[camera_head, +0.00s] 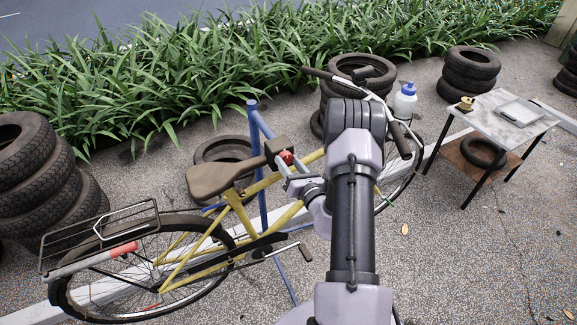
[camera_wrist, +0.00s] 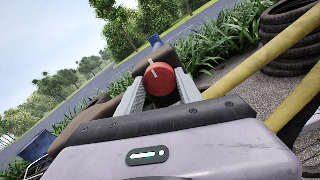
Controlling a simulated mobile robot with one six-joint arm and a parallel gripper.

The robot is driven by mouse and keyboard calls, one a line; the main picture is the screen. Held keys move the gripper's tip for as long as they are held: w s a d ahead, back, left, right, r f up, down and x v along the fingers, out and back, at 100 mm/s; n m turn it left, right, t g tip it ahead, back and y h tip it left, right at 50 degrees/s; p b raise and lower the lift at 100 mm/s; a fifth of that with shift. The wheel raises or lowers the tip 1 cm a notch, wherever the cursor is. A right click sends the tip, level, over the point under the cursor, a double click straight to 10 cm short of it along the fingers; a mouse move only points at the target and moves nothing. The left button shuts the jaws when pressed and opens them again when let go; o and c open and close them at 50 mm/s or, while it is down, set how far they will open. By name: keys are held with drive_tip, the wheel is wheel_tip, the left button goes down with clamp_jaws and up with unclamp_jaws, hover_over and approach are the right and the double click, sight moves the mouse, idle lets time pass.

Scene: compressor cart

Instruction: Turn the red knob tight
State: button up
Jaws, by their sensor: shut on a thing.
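The red knob (camera_head: 286,157) sits on a dark clamp block (camera_head: 274,148) at the top of a blue stand (camera_head: 259,170), beside the yellow bicycle's (camera_head: 290,213) brown saddle (camera_head: 226,172). My gripper (camera_head: 283,164) reaches it from the right, with its two fingers at the knob. In the wrist view the knob (camera_wrist: 159,79) is round and red with a pale line mark on its face. It sits between the two grey fingertips (camera_wrist: 160,84), and my gripper is shut on it. Part of the bicycle is hidden behind my arm.
Tyre stacks stand at the left (camera_head: 40,175), behind my arm (camera_head: 358,72) and at the back right (camera_head: 470,72). A small table (camera_head: 500,125) stands at the right, with a blue-capped white bottle (camera_head: 404,102) to its left.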

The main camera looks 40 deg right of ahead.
drive_tip(key=shift+n, duration=0.5)
drive_tip(key=o, duration=1.4)
drive_tip(key=shift+c, duration=0.2)
drive_tip(key=b+v, duration=0.2)
drive_tip(key=v, duration=1.5)
drive_tip(key=shift+s, duration=0.25)
